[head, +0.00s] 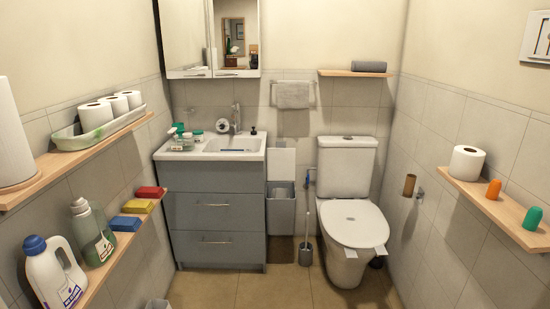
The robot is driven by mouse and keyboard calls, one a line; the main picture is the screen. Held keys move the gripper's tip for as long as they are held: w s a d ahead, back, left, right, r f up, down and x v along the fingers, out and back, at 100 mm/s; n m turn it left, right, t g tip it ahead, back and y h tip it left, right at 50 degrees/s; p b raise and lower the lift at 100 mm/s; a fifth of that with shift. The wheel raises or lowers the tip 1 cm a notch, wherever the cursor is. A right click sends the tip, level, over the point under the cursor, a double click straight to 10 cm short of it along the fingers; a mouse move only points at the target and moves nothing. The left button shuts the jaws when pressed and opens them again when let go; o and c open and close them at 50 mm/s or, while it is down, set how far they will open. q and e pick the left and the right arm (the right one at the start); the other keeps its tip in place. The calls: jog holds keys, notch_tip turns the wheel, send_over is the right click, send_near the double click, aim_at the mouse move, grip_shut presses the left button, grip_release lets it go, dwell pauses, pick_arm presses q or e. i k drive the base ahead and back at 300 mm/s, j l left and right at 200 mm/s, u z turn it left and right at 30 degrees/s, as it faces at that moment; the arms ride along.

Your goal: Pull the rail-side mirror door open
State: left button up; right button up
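A mirror cabinet hangs on the back wall above the sink, cut off by the top edge of the head view. Its right mirror door (237,35) is on the side of the towel rail (315,94) and looks shut. It reflects a doorway and part of a room. The left mirror door (184,35) also looks shut and reflects pale wall. Small handles (225,73) show along the doors' bottom edge. Neither of my grippers is in view.
A grey vanity (216,220) with a sink, tap and several small items stands below the cabinet. A toilet (348,215) stands to its right. Loaded wooden shelves line the left wall, and another shelf (490,208) is on the right. The middle floor (255,288) is mostly clear.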

aim_at(235, 24)
jog(key=i, duration=2.45)
